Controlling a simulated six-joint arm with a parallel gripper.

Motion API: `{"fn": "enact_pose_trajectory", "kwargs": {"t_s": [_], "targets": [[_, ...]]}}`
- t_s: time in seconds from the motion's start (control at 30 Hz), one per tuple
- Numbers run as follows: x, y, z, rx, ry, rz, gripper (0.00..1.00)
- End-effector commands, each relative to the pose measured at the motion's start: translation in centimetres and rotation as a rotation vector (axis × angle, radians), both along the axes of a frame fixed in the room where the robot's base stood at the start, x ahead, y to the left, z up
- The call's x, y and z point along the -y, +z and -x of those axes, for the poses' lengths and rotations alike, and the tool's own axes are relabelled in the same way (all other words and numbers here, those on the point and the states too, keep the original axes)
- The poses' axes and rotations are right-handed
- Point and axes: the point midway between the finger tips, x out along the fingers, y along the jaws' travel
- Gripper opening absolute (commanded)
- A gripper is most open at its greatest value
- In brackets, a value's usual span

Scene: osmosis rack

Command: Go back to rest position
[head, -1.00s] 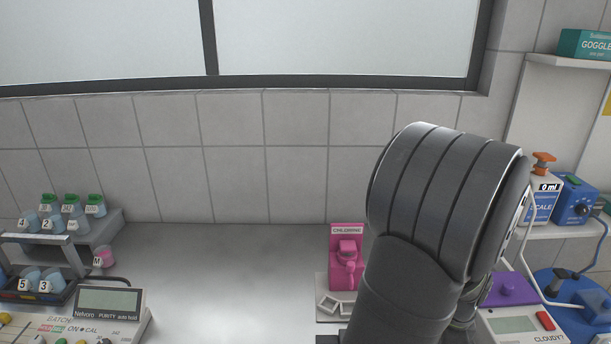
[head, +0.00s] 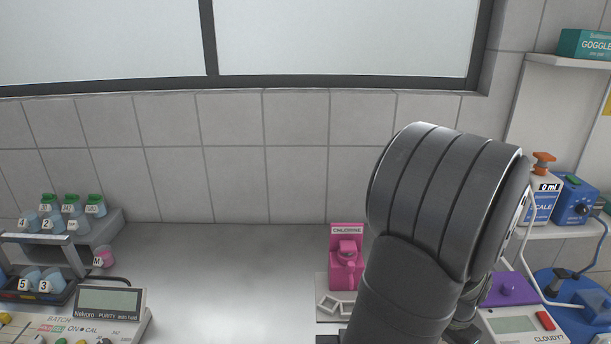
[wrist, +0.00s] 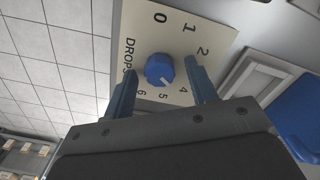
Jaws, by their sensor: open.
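My gripper (wrist: 158,92) shows in the wrist view with its two blue fingers apart. Between and just beyond the fingertips is a blue knob (wrist: 159,69) on a cream dial plate (wrist: 140,28) marked DROPS with numbers around it. The open fingers stand on either side of the knob in the picture; I cannot tell whether either touches it. In the head view my grey arm covers the right middle, and my gripper is hidden behind it.
A pink CHLORINE unit (head: 346,262) stands left of my arm. A purple-topped meter (head: 508,290), a blue device (head: 573,200) and a blue base are on the right. A bottle rack (head: 95,232) and a batch meter (head: 108,301) are at left. The middle counter is clear.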

Motion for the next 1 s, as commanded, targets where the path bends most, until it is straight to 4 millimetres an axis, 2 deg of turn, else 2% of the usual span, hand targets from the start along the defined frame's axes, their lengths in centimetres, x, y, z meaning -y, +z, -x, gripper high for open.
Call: {"fn": "enact_pose_trajectory", "kwargs": {"t_s": [0.33,0.73,0.77,0.9,1.0], "targets": [[-0.01,0.0,-0.01,0.0,0.2,0.0,0.52],[-0.01,0.0,-0.01,0.0,0.231,0.0,0.52],[-0.01,0.0,-0.01,0.0,0.23,0.0,0.56],[-0.01,0.0,-0.01,0.0,0.23,0.0,0.84],[-0.01,0.0,-0.01,0.0,0.23,0.0,1.0]]}}
